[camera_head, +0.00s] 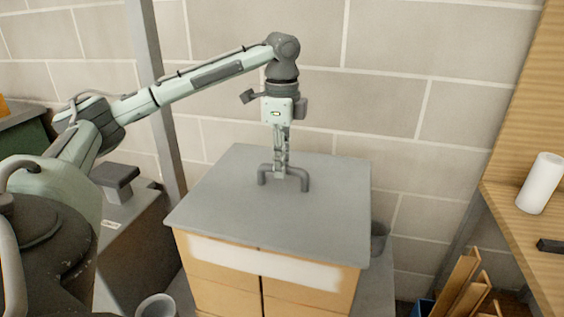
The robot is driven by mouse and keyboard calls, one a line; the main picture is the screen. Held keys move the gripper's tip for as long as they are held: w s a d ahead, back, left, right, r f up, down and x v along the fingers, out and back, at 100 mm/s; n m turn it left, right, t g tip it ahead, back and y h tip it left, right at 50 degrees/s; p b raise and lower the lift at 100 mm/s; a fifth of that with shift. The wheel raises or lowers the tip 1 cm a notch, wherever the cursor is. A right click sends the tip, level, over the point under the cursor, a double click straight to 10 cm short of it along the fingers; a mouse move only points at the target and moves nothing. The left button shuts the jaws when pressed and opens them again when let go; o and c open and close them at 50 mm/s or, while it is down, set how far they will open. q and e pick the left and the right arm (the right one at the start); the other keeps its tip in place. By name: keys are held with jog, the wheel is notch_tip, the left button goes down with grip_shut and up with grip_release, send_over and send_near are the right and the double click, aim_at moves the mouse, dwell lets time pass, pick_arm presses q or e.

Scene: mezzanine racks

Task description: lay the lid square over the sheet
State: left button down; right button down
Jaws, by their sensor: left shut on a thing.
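The lid (230,195) is a flat grey plate with a dark grey bar handle (304,178) on top. It lies over the top of a tan carton (225,280), its front edge roughly parallel to the carton's and overhanging slightly. I cannot tell whether it rests on the carton or hangs just above it. My left gripper (280,172) points straight down and is shut on the handle. A white band (262,262) crosses the carton's upper front; I cannot tell whether it is part of the sheet. Anything under the lid is hidden. My right gripper is not in view.
A grey post (160,100) stands left of the carton, before a block wall (420,70). A wooden shelf (548,230) at the right holds a white cylinder (540,183). A grey cup (157,306) stands at the front left. A dark bin (379,238) is behind the carton's right side.

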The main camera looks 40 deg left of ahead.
pick_arm(q)
jog(key=c, duration=1.5)
grip_release()
jog(key=shift+o, duration=0.2)
notch_tip(320, 180, up, 12)
jog(key=shift+s, duration=0.1)
